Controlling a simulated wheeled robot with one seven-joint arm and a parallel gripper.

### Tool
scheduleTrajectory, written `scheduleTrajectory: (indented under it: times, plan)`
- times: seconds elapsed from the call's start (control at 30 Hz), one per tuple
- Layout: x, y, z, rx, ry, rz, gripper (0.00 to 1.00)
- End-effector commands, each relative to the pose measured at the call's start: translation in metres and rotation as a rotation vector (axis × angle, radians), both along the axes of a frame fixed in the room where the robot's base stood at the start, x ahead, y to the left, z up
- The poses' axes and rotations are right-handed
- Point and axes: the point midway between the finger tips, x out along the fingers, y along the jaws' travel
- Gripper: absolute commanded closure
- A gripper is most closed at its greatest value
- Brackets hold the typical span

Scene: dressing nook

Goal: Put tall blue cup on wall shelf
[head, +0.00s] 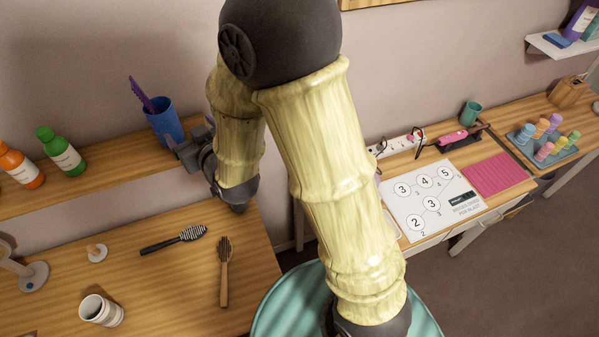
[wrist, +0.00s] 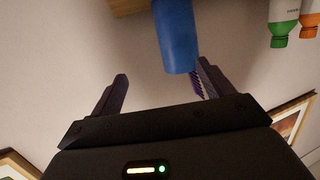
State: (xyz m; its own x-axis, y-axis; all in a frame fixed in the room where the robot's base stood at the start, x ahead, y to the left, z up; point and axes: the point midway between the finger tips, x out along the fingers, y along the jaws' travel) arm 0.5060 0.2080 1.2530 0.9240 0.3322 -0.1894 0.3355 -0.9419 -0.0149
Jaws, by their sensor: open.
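The tall blue cup (head: 165,123) stands upright at the right end of the wooden wall shelf (head: 92,176). A purple comb-like item (head: 141,94) sticks up out of it. My gripper (head: 178,146) is close to the cup, on its right and near side. In the wrist view, which is upside down, the cup (wrist: 176,36) is beyond my open fingertips (wrist: 163,68), nearer the right finger. The comb's teeth show beside that finger. I see no grip on the cup; whether a finger touches it I cannot tell.
Green (head: 60,151) and orange (head: 19,165) bottles stand left on the shelf. The table (head: 165,285) below holds two hairbrushes (head: 175,240) and a whitish cup (head: 101,310). Right are a desk with a numbered board (head: 428,198) and another wall shelf (head: 556,44). A teal round seat (head: 285,305) is below my arm.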

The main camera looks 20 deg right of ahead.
Motion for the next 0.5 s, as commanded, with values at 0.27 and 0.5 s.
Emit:
scheduleTrajectory:
  times: [0.27, 0.5]
  plan:
    - [-0.015, -0.072, -0.035, -0.105, 0.352, -0.080, 0.20]
    - [-0.059, -0.136, -0.058, -0.169, 0.674, -0.167, 0.20]
